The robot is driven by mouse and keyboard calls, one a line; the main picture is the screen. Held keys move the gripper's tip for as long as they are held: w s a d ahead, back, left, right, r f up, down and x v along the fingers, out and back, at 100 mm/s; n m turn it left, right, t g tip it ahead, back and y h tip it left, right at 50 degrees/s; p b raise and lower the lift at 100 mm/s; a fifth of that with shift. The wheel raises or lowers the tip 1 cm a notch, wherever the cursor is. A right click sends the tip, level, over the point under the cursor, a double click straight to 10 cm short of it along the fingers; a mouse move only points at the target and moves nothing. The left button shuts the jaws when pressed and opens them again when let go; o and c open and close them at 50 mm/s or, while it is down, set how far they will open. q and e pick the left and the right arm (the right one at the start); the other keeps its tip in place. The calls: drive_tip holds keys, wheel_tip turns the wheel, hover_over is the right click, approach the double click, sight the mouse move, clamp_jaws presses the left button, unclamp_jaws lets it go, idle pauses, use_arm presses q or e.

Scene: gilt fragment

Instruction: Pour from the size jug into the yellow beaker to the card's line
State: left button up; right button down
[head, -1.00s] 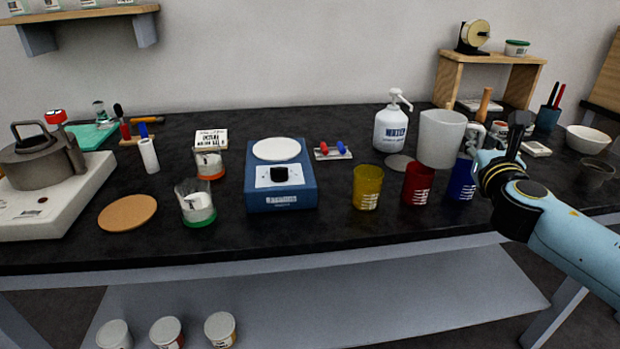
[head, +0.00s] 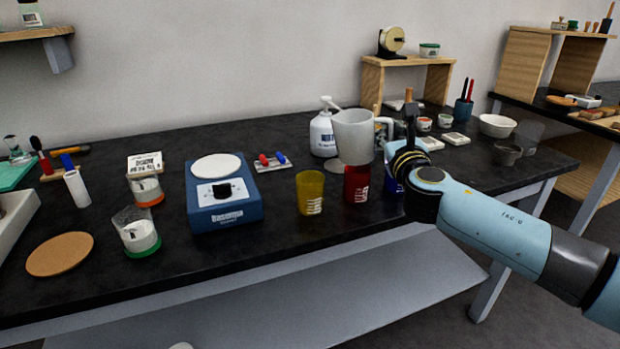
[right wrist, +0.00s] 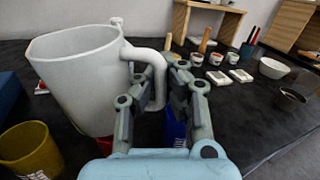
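The large pale grey jug (head: 353,135) is upright behind the red beaker in the head view, seemingly a little off the table. My right gripper (head: 410,122) is at its handle, on the jug's right. In the right wrist view the jug (right wrist: 82,80) is at the left and its handle passes between my fingers (right wrist: 160,75), which look closed on it. The jug's contents are hidden. The yellow beaker (head: 310,193) stands upright near the front edge, left of the jug. A small white card (head: 145,162) with dark writing, unreadable here, stands at the left. My left gripper is not in view.
A red beaker (head: 357,184) and a partly hidden blue beaker (head: 392,183) stand right of the yellow one. A white pump bottle (head: 323,135) is behind the jug's left side. A blue scale (head: 222,196) stands left of the yellow beaker, with bare table between.

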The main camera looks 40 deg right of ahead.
sight(367, 125)
drive_tip(key=shift+w+a+r+n+t, duration=0.2)
drive_tip(key=shift+a+r+n+t, duration=0.1)
drive_tip(key=shift+a+r+n, duration=0.6)
drive_tip(key=a+n, duration=0.1)
drive_tip(key=a+n+t+b, duration=0.1)
drive_tip(key=a+r+n+b, duration=0.1)
drive_tip(key=n, duration=0.1)
drive_tip(key=shift+w+a+r, duration=0.1)
drive_tip(key=shift+w, duration=0.25)
drive_tip(key=shift+a+n+t+b, duration=0.15)
drive_tip(key=shift+n+t+b, duration=0.25)
drive_tip(key=shift+n+b, duration=0.1)
drive_tip(key=shift+w+a+n+b, duration=0.15)
drive_tip(key=shift+a+n+b, duration=0.15)
drive_tip(key=shift+n, duration=0.2)
drive_tip(key=shift+w+a+r+n+t+y, duration=0.1)
drive_tip(key=shift+a+r+n+t+y, duration=0.1)
drive_tip(key=shift+r+n+t, duration=0.25)
drive_tip(key=shift+a+r+n+t+y, duration=0.15)
drive_tip(key=shift+r+n+y, duration=0.05)
drive_tip(key=shift+n, duration=0.45)
drive_tip(key=shift+w+a+f+n+t+y+b, duration=0.1)
drive_tip(key=shift+a+n+t+y+b, duration=0.2)
drive_tip(key=shift+n, duration=0.45)
drive_tip(key=shift+w+a+n+t+y+b, duration=0.1)
drive_tip(key=shift+a+n+t+b, duration=0.1)
drive_tip(key=shift+a+n+b, duration=0.4)
drive_tip(key=shift+s+d+n, duration=0.15)
drive_tip(key=shift+d+n, duration=0.1)
